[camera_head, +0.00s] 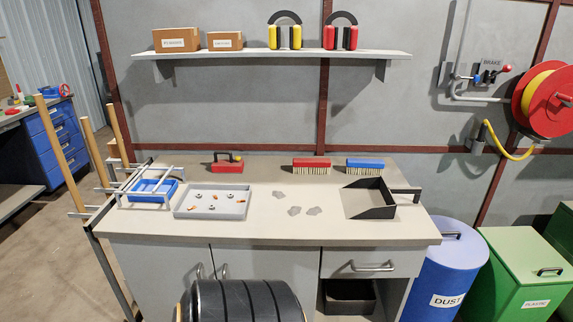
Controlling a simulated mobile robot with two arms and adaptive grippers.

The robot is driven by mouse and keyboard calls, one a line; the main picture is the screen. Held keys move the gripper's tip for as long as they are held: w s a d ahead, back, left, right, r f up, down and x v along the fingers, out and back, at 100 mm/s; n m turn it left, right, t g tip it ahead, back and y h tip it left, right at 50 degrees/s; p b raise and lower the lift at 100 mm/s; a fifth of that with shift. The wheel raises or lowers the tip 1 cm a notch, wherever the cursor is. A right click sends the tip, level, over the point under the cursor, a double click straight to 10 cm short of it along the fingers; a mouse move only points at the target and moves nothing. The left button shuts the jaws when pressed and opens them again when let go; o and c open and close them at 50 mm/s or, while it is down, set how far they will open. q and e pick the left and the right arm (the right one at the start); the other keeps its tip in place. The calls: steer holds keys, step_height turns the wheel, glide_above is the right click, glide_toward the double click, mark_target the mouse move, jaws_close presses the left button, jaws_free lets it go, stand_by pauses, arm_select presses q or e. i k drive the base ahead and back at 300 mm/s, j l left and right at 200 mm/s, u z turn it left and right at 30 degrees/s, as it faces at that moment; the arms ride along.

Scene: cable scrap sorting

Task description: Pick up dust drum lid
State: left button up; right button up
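The blue dust drum (445,285) stands on the floor at the right end of the workbench, with a white label reading DUST. Its blue lid (462,243) sits on top of the drum. A small dark handle (451,235) shows on the lid, near the bench's right corner. Neither of my grippers is in view.
The workbench (330,232) holds a grey tray (212,215), a blue bin, brushes, grey scraps and a black dustpan (393,212). A green plastic bin (520,250) stands close to the drum's right. A red hose reel (549,112) hangs above.

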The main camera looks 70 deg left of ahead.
mark_target(462, 248)
steer(key=u, duration=2.1)
steer(key=i+l+u, duration=0.1)
steer(key=l+u, duration=0.2)
steer(key=u, duration=0.15)
steer(key=l+u, duration=0.55)
steer(key=l, duration=0.5)
steer(key=l+u, duration=0.15)
steer(key=l, duration=0.55)
steer(key=k+l+u, duration=0.15)
steer(key=l, duration=0.5)
steer(key=l+u, duration=0.15)
steer(key=l, duration=0.5)
steer(key=k, duration=0.05)
